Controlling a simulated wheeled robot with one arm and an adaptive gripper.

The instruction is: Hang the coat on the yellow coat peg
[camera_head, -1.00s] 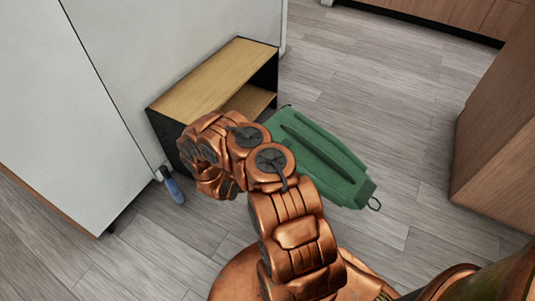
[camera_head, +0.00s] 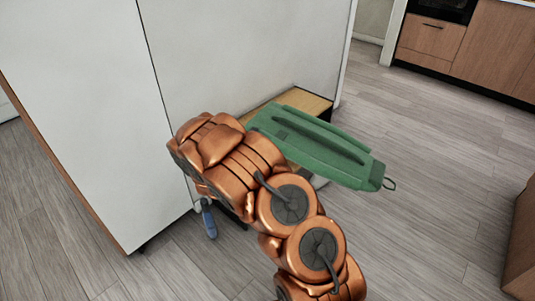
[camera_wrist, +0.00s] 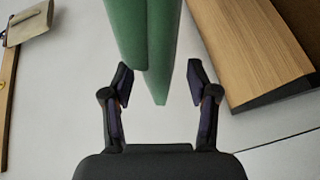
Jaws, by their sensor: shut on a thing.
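The green coat (camera_head: 315,145) is held out in the air, a long folded shape with a small dark loop at its right end. In the head view it partly covers the low wooden shelf. In the wrist view the coat (camera_wrist: 143,40) comes down from the top edge, its tapered end between the two dark fingers. My gripper (camera_wrist: 160,82) is shut on the coat. My copper arm hides the gripper in the head view.
The low wooden shelf (camera_head: 308,103) stands against the white wall (camera_head: 245,50). A blue-handled item (camera_head: 208,218) hangs low by the white panel's edge. In the wrist view, a beige item (camera_wrist: 29,23) is at upper left by a wooden strip.

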